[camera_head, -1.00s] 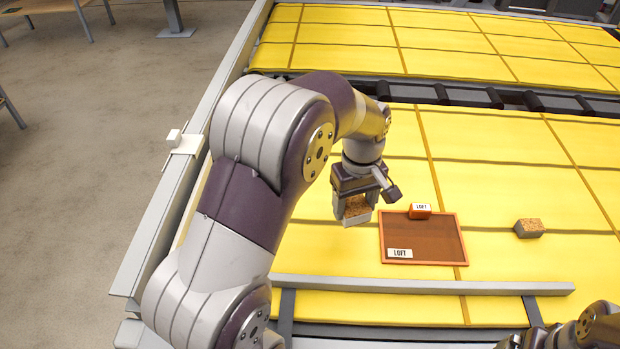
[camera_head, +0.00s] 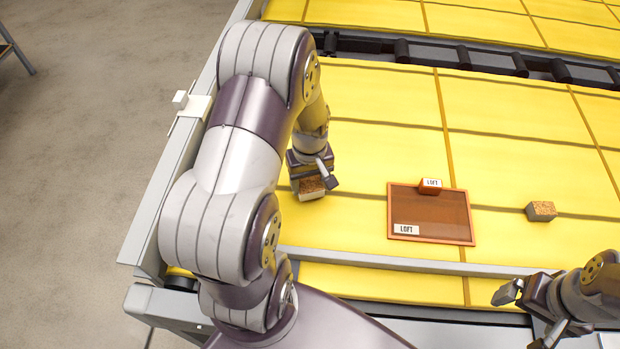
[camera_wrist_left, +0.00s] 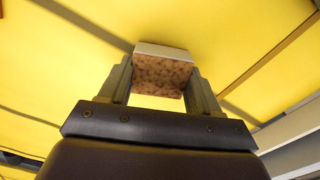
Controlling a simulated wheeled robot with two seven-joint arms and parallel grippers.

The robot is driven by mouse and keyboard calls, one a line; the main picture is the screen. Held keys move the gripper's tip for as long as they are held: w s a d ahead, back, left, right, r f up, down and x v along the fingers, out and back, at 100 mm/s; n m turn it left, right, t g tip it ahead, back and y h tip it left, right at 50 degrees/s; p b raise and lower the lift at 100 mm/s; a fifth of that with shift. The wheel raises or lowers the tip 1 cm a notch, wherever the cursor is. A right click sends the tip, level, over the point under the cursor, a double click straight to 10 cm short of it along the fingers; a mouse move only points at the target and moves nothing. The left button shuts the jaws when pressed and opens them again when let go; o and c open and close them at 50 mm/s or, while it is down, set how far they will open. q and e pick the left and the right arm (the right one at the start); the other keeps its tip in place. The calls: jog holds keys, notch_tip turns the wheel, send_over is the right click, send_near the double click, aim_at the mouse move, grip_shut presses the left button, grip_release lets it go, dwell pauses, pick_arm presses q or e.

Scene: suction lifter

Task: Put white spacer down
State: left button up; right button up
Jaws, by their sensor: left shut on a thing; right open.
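The white spacer (camera_head: 312,194), a small block with a brown speckled face and white side, is between the fingers of my left gripper (camera_head: 311,186). In the left wrist view the spacer (camera_wrist_left: 163,72) sits between both fingers, its speckled face toward the camera and a white edge beyond. My left gripper is shut on it over the yellow surface (camera_head: 380,115), left of the tray. Whether the spacer touches the surface is hard to tell. My right gripper (camera_head: 528,312) is open and empty at the lower right, by the front rail.
An orange-rimmed brown tray (camera_head: 472,222) labelled LOFT lies on the yellow surface, with a small orange LOFT block (camera_head: 430,185) at its back edge. A grey block with a speckled top (camera_head: 541,211) stands to its right. A metal rail (camera_head: 400,264) runs along the front.

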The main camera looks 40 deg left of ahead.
aim_at(312, 184)
pick_arm(q)
jog(key=shift+w+a+f, duration=0.1)
jog(key=shift+f, duration=0.3)
jog(key=shift+f, duration=0.1)
jog(key=o, duration=1.2)
jog(key=shift+c, duration=0.2)
jog(key=shift+r, duration=0.3)
notch_tip(312, 184, up, 12)
jog(key=f+b, duration=0.1)
jog(key=s+d+f+m+t, duration=0.1)
jog(key=s+d+m, duration=0.4)
jog(key=d+m, duration=0.5)
jog(key=shift+s+d+m, duration=0.3)
jog(key=shift+s+d, duration=0.1)
jog(key=shift+d, duration=0.35)
